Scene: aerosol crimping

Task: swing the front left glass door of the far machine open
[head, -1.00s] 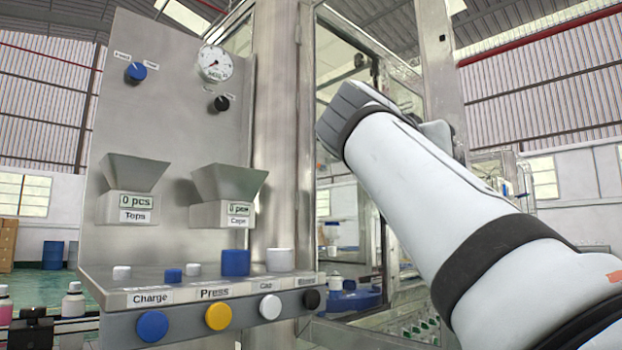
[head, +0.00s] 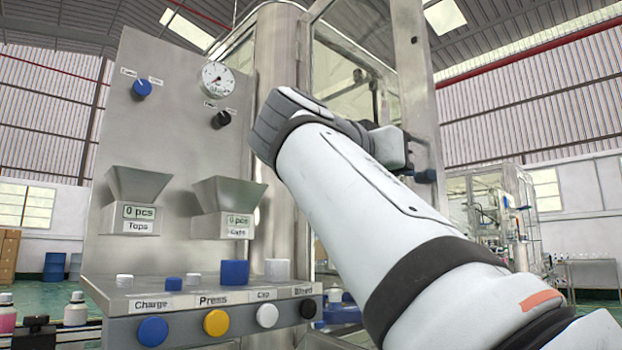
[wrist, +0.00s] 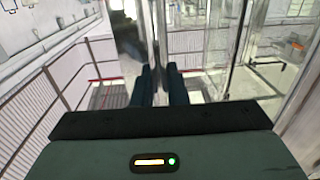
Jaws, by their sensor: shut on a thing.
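The glass machine's door shows in the head view as a tall metal-framed panel (head: 414,75) behind my arm. My gripper (head: 424,176) is at this upright frame, at about mid-height, with my arm hiding much of the glass. In the wrist view, the two dark fingers of my gripper (wrist: 161,75) are close together at a vertical metal bar (wrist: 160,42) of the door. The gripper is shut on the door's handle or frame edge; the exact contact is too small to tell. Glass and metal posts (wrist: 240,50) stand to the right in the wrist view.
A steel control panel (head: 180,75) with hoppers, a gauge and coloured buttons stands close at left. Its shelf (head: 135,300) juts out beside my arm. Another glass-enclosed machine (head: 490,215) stands further back at right. A blue drum (head: 55,266) stands far left.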

